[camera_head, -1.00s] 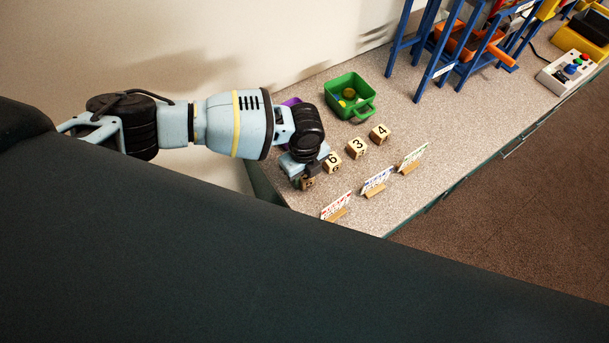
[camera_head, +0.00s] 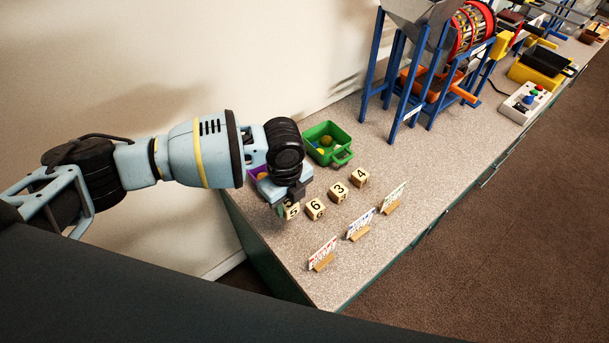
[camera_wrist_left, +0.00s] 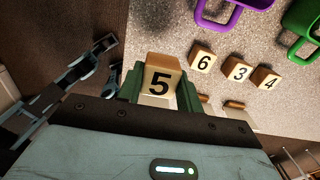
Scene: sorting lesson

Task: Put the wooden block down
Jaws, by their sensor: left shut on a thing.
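My left gripper (camera_head: 286,206) is shut on a wooden block marked 5 (camera_head: 292,211), at the left end of a row of number blocks on the counter. The block also shows between the green fingers in the left wrist view (camera_wrist_left: 160,80). Wooden blocks marked 6 (camera_head: 315,209), 3 (camera_head: 338,193) and 4 (camera_head: 360,178) stand to its right in a slanted row. I cannot tell whether the held block touches the counter. The right gripper is not in view.
A green bin (camera_head: 343,156) with balls and a partly hidden purple bin (camera_head: 256,171) stand behind the blocks. Small cards on wooden stands (camera_head: 322,254) line the front. A blue-framed machine (camera_head: 414,85) and a button box (camera_head: 524,103) stand farther right on the counter (camera_head: 420,185).

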